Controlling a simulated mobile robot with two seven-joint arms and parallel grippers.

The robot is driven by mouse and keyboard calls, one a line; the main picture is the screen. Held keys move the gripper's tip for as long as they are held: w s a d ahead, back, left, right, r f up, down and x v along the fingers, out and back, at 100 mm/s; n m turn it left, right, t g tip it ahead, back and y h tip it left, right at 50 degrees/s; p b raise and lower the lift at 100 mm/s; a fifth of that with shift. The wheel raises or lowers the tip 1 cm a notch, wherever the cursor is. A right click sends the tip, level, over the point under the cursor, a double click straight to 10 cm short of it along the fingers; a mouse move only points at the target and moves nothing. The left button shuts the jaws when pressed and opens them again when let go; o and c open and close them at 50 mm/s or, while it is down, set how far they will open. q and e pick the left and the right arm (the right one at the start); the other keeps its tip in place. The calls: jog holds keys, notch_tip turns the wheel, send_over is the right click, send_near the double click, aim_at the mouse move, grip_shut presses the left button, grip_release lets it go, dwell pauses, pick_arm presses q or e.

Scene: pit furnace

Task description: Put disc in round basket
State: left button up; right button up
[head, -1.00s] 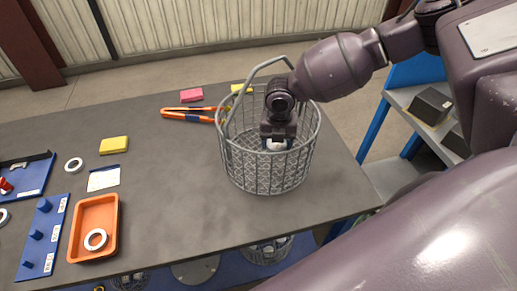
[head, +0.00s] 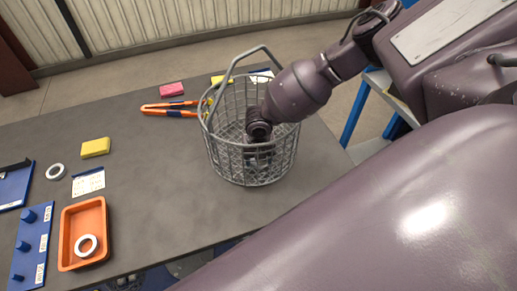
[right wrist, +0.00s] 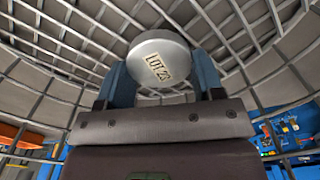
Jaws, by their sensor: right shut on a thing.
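The round wire basket (head: 222,152) stands upright on the grey table, its hoop handle raised. My right arm reaches down into it from above. My right gripper (head: 258,160) is inside the basket, low down and partly hidden by the wire mesh. In the right wrist view, a grey metal disc (right wrist: 160,55) with a "LOT 23" label sits between the two blue fingers of the right gripper (right wrist: 162,82), which is shut on it. Basket wires surround the disc; whether it touches the basket floor cannot be told. My left gripper is not in view.
An orange tray (head: 66,246) with a white ring (head: 86,245) lies at the left. Orange-handled pliers (head: 168,108), a pink block (head: 171,89) and a yellow block (head: 95,147) lie on the table (head: 150,190).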

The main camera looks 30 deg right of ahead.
jog(key=shift+f, duration=0.2)
jog(key=o, duration=1.2)
jog(key=shift+c, duration=0.2)
notch_tip(320, 180, up, 12)
jog(key=shift+r, duration=0.15)
